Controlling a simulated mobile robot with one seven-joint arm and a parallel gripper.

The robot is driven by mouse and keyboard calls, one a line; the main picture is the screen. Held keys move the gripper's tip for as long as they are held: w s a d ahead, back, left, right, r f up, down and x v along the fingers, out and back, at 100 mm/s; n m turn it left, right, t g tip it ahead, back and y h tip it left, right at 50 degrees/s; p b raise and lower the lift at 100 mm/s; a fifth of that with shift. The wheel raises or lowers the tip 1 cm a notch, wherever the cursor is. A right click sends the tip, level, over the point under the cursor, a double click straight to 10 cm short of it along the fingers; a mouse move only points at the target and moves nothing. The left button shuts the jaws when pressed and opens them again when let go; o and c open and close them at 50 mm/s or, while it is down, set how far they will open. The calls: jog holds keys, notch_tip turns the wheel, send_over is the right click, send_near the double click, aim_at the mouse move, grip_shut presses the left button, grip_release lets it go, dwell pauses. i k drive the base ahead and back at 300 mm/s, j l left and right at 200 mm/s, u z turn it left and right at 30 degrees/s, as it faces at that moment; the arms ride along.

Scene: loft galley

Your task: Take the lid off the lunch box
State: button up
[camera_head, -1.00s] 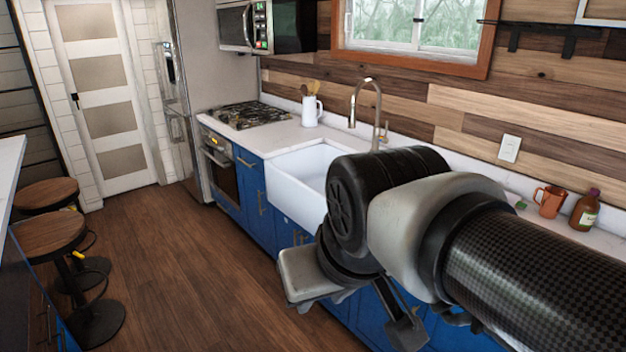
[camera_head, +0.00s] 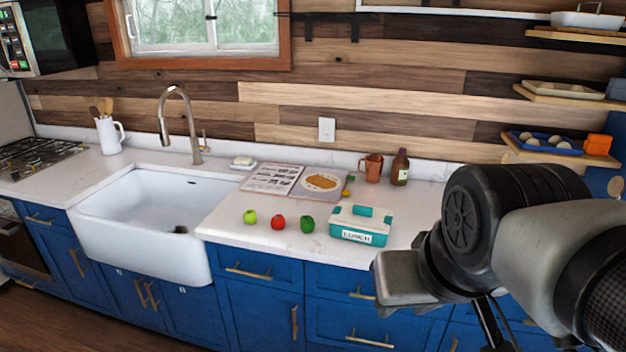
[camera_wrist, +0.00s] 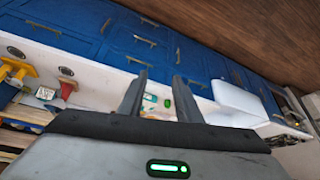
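The lunch box (camera_head: 345,234) stands closed on the white counter in the head view, right of the sink. It has a white and teal body with a LUNCH label on its front. Its lid (camera_head: 345,216) is on top, pale with teal parts. In the wrist view, a small part of what looks like the lunch box (camera_wrist: 150,100) shows between the fingers, some way off. My gripper (camera_wrist: 160,92) is open and empty in the wrist view, its two dark fingers apart. In the head view my arm is to the right of the box, and the fingertips are not clearly seen.
A green apple (camera_head: 249,217), a red one (camera_head: 278,222) and a green pepper-like item (camera_head: 307,223) lie left of the box. Behind are an open book (camera_head: 285,180), copper mug (camera_head: 371,168) and brown bottle (camera_head: 400,168). The sink (camera_head: 165,205) is left; shelves (camera_head: 560,155) hang right.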

aim_at(370, 218)
jog(key=z, duration=0.15)
jog(key=i+j+z, duration=0.2)
jog(key=i+j, duration=0.15)
jog(key=i, duration=0.25)
jog(key=i+j+z, duration=0.2)
jog(key=i+j, duration=0.25)
jog(key=i, duration=0.15)
